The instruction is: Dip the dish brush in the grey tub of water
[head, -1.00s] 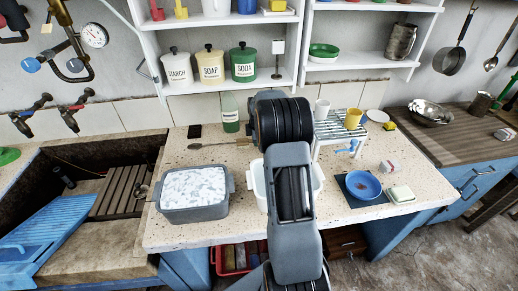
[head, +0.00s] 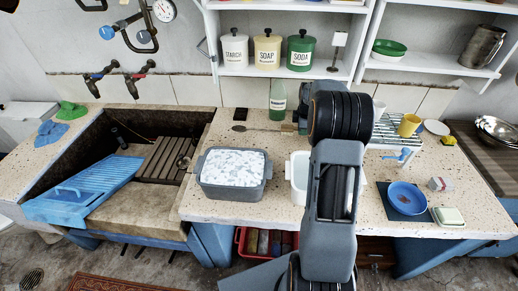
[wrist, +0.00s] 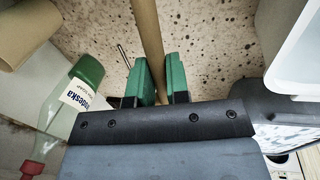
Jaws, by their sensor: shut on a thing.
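The dish brush, with a long thin wooden handle (head: 265,130) and a dark oval end, lies across the back of the stone worktop behind the grey tub. In the wrist view my gripper (wrist: 163,78) has green fingers on both sides of a wooden handle (wrist: 146,35) and is shut on it. The grey tub (head: 232,187) stands on the worktop in front of the brush, filled with white, mottled, foamy-looking water. I cannot tell whether the brush is lifted.
A white tub (head: 298,185) stands right of the grey tub, partly behind my arm. A green-capped bottle (head: 278,97) stands near the brush; it is close by in the wrist view (wrist: 68,103). A wire rack (head: 385,132) and blue bowl (head: 406,198) are to the right. The sink is left.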

